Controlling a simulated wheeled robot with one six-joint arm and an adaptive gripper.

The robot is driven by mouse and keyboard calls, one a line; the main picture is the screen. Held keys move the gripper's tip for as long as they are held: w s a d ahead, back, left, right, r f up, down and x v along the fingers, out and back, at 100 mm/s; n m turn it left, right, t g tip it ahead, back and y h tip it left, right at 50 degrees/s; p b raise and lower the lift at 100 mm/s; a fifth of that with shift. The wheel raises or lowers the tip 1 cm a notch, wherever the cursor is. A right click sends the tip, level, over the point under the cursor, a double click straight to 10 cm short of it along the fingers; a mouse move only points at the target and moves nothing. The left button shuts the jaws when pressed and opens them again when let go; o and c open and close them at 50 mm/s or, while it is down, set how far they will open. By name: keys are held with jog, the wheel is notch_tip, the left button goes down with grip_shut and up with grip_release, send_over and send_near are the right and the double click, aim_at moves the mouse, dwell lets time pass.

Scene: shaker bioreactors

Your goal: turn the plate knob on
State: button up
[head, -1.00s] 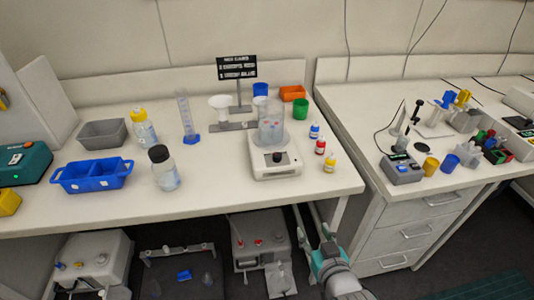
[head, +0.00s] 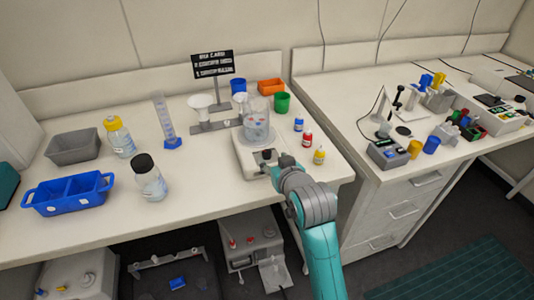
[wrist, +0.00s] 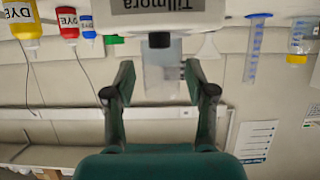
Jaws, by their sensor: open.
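The white stirring plate (head: 243,158) stands near the front edge of the bench with a clear beaker (head: 257,122) on it. Its black knob (head: 267,155) is on the front face. In the upside-down wrist view the plate (wrist: 190,18) carries the word "Tillmora", and the knob (wrist: 159,40) is near the top centre. My gripper (wrist: 158,80) is open and empty, its fingers spread to either side of the knob's line. The knob appears ahead of the fingertips and not held. In the head view my gripper (head: 277,173) is just in front of the plate, partly hidden by my wrist.
Blue, red and yellow dye bottles (head: 308,140) stand right of the plate. A clear bottle with a black cap (head: 148,178) and a blue tray (head: 72,193) are to the left. A second bench with drawers (head: 400,212) is on the right.

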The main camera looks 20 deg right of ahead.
aim_at(267, 153)
jog(key=shift+x, duration=3.2)
grip_shut()
